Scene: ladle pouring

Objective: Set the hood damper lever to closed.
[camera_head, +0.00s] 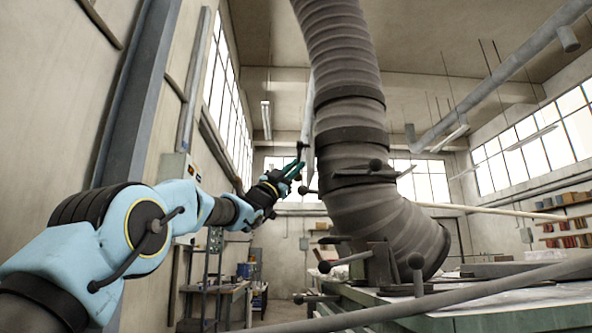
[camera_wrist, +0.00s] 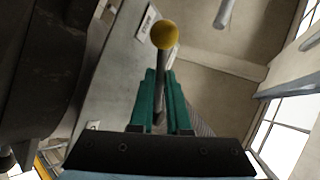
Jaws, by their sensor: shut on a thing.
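My gripper (camera_head: 292,170) is stretched out and raised, left of the large ribbed duct in the head view. In the wrist view, its two teal fingers (camera_wrist: 161,100) are shut on a thin grey lever (camera_wrist: 161,62) with a yellow ball knob (camera_wrist: 165,34). The knob stands out beyond the fingertips. In the head view, a small dark lever end (camera_head: 301,147) shows just above the fingers. The lever's pivot and any open or closed marks cannot be made out.
The thick ribbed duct (camera_head: 345,150), with dark clamp handles, rises just right of my gripper. A green-edged workbench (camera_head: 440,310) stands at lower right, with a long grey bar (camera_head: 470,292) crossing in front. A wall with a steel column (camera_head: 135,90) is at left.

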